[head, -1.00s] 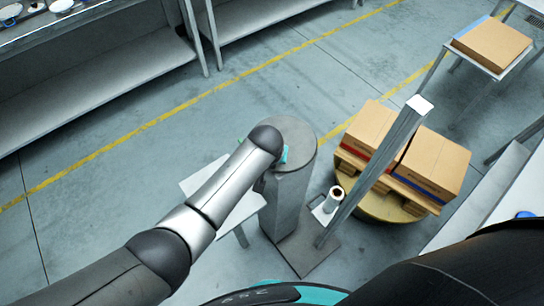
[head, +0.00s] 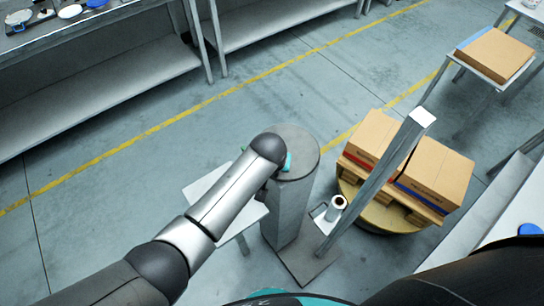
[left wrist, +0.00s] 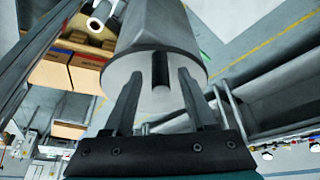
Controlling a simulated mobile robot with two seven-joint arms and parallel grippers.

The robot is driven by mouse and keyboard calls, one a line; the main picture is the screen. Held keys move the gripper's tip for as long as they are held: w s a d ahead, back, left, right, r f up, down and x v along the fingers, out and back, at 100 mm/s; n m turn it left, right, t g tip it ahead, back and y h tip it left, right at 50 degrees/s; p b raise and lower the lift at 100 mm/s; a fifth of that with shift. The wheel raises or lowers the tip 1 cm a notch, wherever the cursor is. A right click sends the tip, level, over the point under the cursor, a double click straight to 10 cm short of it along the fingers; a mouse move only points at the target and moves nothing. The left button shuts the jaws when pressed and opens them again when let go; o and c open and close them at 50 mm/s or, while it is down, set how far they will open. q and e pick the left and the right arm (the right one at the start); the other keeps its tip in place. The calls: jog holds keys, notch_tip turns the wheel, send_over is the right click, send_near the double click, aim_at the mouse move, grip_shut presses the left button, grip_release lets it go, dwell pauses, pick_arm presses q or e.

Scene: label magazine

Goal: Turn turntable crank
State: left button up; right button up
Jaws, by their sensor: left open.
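A grey pedestal (head: 290,210) with a round disc top (head: 300,150) stands in front of me in the head view. In the left wrist view, a short dark bar (left wrist: 160,72), which looks like the crank handle, stands out from the pale round face (left wrist: 150,88). My left gripper (left wrist: 159,78) is open, with one finger on each side of this bar and gaps visible. In the head view my left arm hides the gripper and the handle. The round turntable (head: 372,214) carries a wooden pallet (head: 352,168) with cardboard boxes (head: 434,172). My right gripper is not in view.
A slanting grey post (head: 390,165) rises between pedestal and turntable, with a white film roll (head: 336,204) beside it. A small pale table (head: 212,190) stands left of the pedestal. Long shelves (head: 100,90) line the back left. Floor behind the pedestal is clear.

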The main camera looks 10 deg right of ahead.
pick_arm(q)
jog(key=v, duration=1.3)
jog(key=shift+s+r, duration=0.2)
